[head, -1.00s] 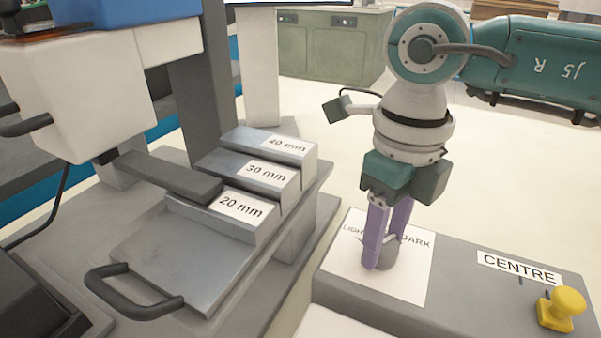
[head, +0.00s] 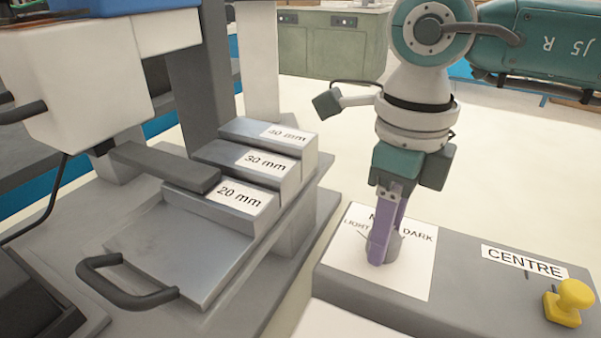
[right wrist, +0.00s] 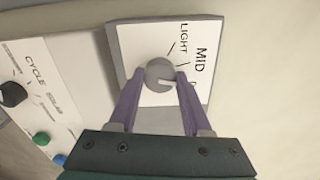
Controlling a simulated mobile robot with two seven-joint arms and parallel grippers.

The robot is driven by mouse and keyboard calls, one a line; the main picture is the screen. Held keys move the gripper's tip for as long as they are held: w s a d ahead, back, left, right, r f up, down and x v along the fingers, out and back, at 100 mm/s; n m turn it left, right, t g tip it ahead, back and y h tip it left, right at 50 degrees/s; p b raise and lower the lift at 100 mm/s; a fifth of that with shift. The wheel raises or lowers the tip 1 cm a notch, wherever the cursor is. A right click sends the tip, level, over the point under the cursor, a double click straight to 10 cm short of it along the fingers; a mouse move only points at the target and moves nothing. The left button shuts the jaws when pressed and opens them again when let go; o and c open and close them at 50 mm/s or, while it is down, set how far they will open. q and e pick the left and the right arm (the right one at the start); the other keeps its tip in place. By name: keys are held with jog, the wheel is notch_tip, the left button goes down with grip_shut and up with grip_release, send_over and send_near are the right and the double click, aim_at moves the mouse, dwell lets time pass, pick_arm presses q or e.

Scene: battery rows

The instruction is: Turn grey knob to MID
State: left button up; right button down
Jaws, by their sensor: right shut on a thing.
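The grey knob (right wrist: 158,70) sits on a white dial plate (right wrist: 140,40) marked LIGHT, MID and DARK. In the head view the knob (head: 396,247) is partly hidden behind a purple finger. My right gripper (head: 384,250) comes down from above with its fingers on the knob. In the right wrist view the gripper (right wrist: 158,76) has one finger on each side of the knob. The knob's white pointer line points right, toward the partly hidden DARK label and short of MID. My left gripper is not in view.
A yellow knob (head: 568,300) by a CENTRE label (head: 524,261) is on the same grey panel, to the right. At left stands a machine with metal steps (head: 255,165) marked 20, 30 and 40 mm and a dark handle (head: 125,290). A CYCLE panel (right wrist: 40,95) shows in the wrist view.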

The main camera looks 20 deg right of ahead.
jog(key=n+b, duration=0.1)
jog(key=n, duration=0.2)
jog(key=shift+b, duration=0.35)
jog(key=shift+n+b, duration=0.6)
jog(key=shift+n, duration=0.8)
jog(key=shift+r, duration=0.1)
jog(key=shift+c, duration=1.7)
grip_release()
notch_tip(320, 180, up, 10)
jog(key=shift+p, duration=0.35)
